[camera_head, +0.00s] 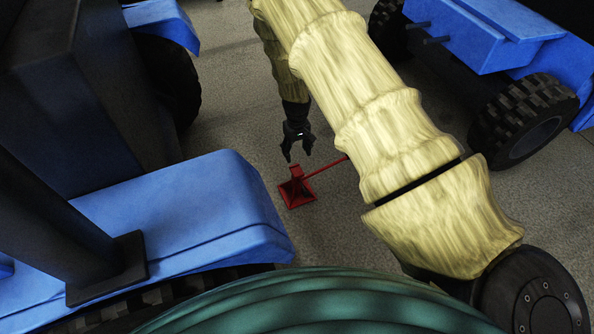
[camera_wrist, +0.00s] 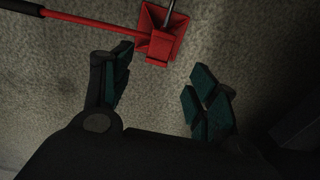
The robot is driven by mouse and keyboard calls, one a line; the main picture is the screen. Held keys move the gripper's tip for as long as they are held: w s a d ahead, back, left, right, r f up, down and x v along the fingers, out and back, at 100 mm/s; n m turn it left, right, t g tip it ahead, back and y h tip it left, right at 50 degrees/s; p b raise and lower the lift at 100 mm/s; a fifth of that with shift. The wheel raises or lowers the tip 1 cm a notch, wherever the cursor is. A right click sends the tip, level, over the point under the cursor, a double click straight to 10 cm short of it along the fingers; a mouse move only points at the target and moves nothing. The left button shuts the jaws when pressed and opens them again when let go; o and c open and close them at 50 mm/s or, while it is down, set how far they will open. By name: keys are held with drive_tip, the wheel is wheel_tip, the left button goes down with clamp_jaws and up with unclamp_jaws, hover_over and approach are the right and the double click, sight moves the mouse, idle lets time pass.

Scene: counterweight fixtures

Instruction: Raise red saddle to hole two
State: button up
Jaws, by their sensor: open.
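A red stand (camera_head: 297,191) with a flared square base is on the grey floor in the head view, between blue vehicle parts. In the wrist view its base (camera_wrist: 178,38) shows at the top. A small red block, apparently the red saddle (camera_wrist: 159,46), sits at the stand's near side, with a grey metal post (camera_wrist: 169,12) beside it. The holes cannot be made out. My gripper (camera_head: 298,155) is open and empty, pointing down just above the stand. In the wrist view its fingers (camera_wrist: 162,68) are apart, with the saddle beyond the gap between their tips and no visible contact.
A red bar (camera_wrist: 90,24) with a black grip (camera_wrist: 20,6) runs sideways from the stand. A blue fender (camera_head: 180,205) stands close on the left. A blue vehicle with a black tyre (camera_head: 525,125) is at the right. Bare floor surrounds the stand.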

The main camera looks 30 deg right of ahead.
sight(297, 170)
wheel_tip(297, 170, down, 10)
drive_tip(key=b, duration=0.3)
drive_tip(key=shift+f+b, duration=0.1)
drive_tip(key=shift+b, duration=0.2)
clamp_jaws()
drive_tip(key=shift+r+p, duration=1.7)
drive_tip(key=shift+r, duration=0.1)
unclamp_jaws()
wheel_tip(297, 170, up, 12)
